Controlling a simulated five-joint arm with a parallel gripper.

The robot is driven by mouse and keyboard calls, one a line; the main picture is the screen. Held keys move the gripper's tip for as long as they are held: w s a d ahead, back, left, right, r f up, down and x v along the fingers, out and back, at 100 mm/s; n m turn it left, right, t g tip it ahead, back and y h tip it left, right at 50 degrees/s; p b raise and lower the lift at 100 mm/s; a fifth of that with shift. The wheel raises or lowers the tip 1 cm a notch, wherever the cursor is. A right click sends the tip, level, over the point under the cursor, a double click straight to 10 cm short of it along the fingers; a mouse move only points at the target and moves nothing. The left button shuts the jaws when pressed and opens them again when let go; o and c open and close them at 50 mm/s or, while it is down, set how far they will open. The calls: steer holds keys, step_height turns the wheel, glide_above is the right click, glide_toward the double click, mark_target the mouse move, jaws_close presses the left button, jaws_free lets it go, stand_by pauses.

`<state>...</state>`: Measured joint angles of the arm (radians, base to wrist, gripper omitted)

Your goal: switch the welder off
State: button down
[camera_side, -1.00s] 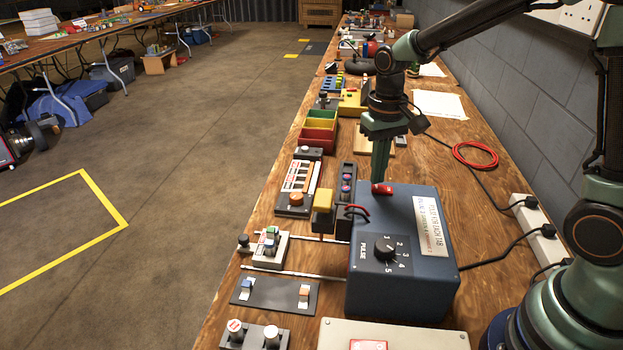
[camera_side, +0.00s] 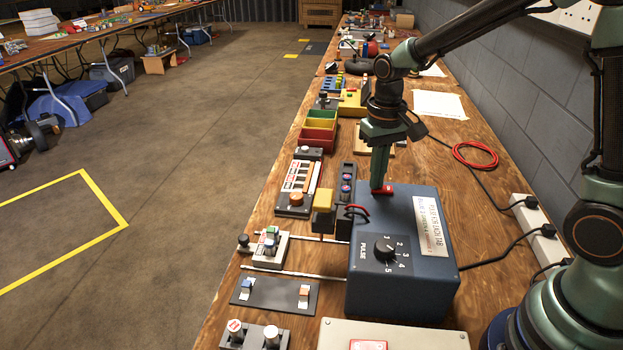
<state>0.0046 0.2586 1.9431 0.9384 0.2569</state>
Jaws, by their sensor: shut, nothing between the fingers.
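The welder is a blue-grey box (camera_side: 405,290) on the wooden bench, with a black PULSE dial (camera_side: 385,247) and a white label on its top. A red rocker switch (camera_side: 384,190) sits at the far left corner of its top. My gripper (camera_side: 379,186) points down with its shut fingertips at the red switch, seeming to touch it. The fingertips hide part of the switch, and I cannot tell which way it is tipped.
Yellow-topped electrode parts (camera_side: 324,211) and red leads stand left of the welder. A white power strip (camera_side: 537,232) and black cables lie to its right. A pale box (camera_side: 395,335) with a red switch is in front. Red, yellow and green bins (camera_side: 318,135) stand behind.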

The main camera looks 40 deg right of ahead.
steer(key=shift+r, duration=3.45)
steer(key=s+r+n+t, duration=0.3)
steer(key=s+r+t, duration=0.1)
steer(key=s, duration=0.6)
steer(key=shift+r+t, duration=0.35)
steer(key=shift+t, duration=0.45)
steer(key=shift+s+a, duration=0.1)
